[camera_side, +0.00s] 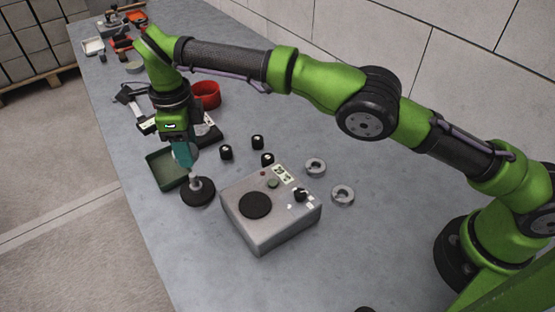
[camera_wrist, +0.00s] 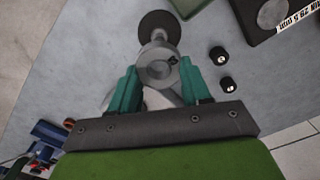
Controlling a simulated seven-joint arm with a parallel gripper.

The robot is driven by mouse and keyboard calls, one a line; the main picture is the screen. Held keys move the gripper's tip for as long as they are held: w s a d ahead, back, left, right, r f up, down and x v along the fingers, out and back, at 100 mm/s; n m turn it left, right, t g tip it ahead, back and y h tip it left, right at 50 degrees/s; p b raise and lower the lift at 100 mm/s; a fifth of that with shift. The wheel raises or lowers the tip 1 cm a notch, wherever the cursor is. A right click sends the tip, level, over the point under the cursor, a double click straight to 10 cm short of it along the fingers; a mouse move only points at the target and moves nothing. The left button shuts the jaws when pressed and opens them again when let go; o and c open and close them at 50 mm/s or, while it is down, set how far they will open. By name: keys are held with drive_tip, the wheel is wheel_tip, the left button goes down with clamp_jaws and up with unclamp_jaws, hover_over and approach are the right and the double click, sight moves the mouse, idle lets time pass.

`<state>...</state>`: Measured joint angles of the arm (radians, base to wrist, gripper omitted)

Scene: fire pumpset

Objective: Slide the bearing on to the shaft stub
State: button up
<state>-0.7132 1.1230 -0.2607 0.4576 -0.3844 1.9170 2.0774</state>
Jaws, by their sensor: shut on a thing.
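My gripper (camera_side: 183,155) points down with teal fingers. In the wrist view my gripper (camera_wrist: 160,85) is shut on the bearing (camera_wrist: 160,68), a grey metal ring between the fingertips. The bearing appears close to the post's upper end.
A grey box (camera_side: 270,234) with a black round pad and knobs stands right of the stub. Several black knobs (camera_side: 226,152), a green tray (camera_side: 160,178) and a red bowl (camera_side: 207,94) are nearby.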

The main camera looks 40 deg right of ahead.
sight(195, 175)
drive_tip(key=shift+f, duration=2.2)
drive_tip(key=shift+f, duration=1.25)
drive_tip(key=o, duration=1.3)
wheel_tip(195, 175, up, 7)
drive_tip(key=shift+r, duration=0.2)
